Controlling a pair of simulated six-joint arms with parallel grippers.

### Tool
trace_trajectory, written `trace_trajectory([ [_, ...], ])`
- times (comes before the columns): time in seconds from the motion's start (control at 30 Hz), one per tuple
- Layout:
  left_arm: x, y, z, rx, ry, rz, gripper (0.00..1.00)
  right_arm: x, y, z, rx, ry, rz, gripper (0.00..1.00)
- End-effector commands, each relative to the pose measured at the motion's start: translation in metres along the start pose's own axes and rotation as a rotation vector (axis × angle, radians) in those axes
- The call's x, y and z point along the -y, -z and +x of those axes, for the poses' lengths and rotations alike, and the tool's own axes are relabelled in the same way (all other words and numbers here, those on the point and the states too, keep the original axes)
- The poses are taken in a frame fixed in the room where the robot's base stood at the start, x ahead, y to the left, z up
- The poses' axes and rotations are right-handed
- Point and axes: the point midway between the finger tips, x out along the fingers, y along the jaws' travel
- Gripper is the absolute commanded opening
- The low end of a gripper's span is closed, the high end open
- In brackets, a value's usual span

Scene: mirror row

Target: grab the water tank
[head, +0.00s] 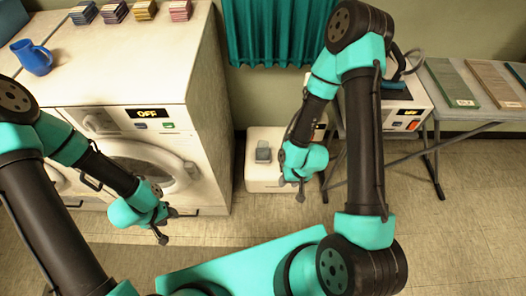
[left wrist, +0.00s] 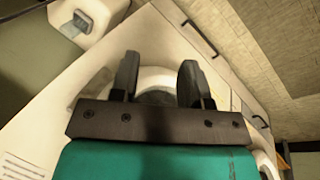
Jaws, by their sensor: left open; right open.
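No part is clearly marked as the water tank. A white box-shaped unit (head: 263,180) stands on the floor to the right of the washers, with a small grey piece (head: 263,153) on top; I cannot tell whether this is the tank. A similar white unit with a grey piece shows at the upper left of the left wrist view (left wrist: 95,14). My left gripper (head: 168,225) is open and empty in front of the right washer; its fingers also show in the left wrist view (left wrist: 158,75). My right gripper (head: 291,189) is open, in front of the white unit's right side.
The white washer (head: 205,120) reads OFF. A blue jug (head: 33,58) and folded cloth stacks (head: 115,11) are on its top. The floor (head: 460,235) at the lower right is clear.

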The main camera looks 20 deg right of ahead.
Motion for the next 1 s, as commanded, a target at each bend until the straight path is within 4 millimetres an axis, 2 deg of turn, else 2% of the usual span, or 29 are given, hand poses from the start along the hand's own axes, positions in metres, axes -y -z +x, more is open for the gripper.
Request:
trace_trajectory([
  [0.2, 0.0, 0.0001, 0.0, 0.0, 0.0, 0.0, 0.43, 0.0, 0.0001, 0.0, 0.0, 0.0, 0.0, 0.43],
  [0.8, 0.0, 0.0, 0.0, 0.0, 0.0, 0.0, 1.0, 0.0, 0.0, 0.0, 0.0, 0.0, 0.0, 0.43],
  [1.0, 0.0, 0.0001, -0.0001, 0.0, 0.0, 0.0, 1.0, 0.0, 0.0, 0.0, 0.0, 0.0, 0.0, 0.43],
])
